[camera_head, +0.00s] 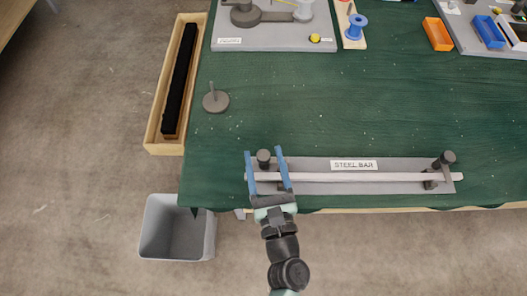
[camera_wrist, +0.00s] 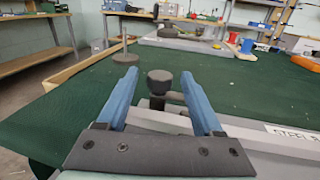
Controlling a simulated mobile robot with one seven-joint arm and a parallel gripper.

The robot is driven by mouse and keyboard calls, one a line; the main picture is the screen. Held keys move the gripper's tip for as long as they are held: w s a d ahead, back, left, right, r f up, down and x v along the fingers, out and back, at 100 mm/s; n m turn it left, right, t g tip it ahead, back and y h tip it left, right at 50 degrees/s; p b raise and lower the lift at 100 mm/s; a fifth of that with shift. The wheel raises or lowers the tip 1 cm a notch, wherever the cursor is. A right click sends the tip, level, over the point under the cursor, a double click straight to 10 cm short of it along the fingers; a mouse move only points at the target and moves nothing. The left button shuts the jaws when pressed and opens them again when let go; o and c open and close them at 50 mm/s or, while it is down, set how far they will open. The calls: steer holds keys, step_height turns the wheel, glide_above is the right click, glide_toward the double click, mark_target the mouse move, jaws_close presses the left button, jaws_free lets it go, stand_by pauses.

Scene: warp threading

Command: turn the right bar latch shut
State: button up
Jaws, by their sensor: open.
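The steel bar (camera_head: 330,177) is a long pale rod lying along a grey base plate (camera_head: 385,164) at the table's near edge. The right bar latch (camera_head: 446,158), with a dark round knob, stands at the bar's right end; I cannot tell whether it is shut. The left bar latch's dark knob (camera_head: 263,155) stands near the bar's left end. My gripper (camera_head: 265,151) is open, its blue fingers on either side of the left knob, well away from the right latch. The wrist view also shows that knob (camera_wrist: 160,79) between the fingers; contact is not clear.
A dark round stand with a peg (camera_head: 215,102) is at the table's left. A wooden tray with a black strip (camera_head: 155,105) is beside the table edge. A grey bin (camera_head: 178,228) stands on the floor. The table's middle is clear.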

steer(key=shift+w+a, duration=0.15)
steer(key=shift+w, duration=0.45)
jaws_close()
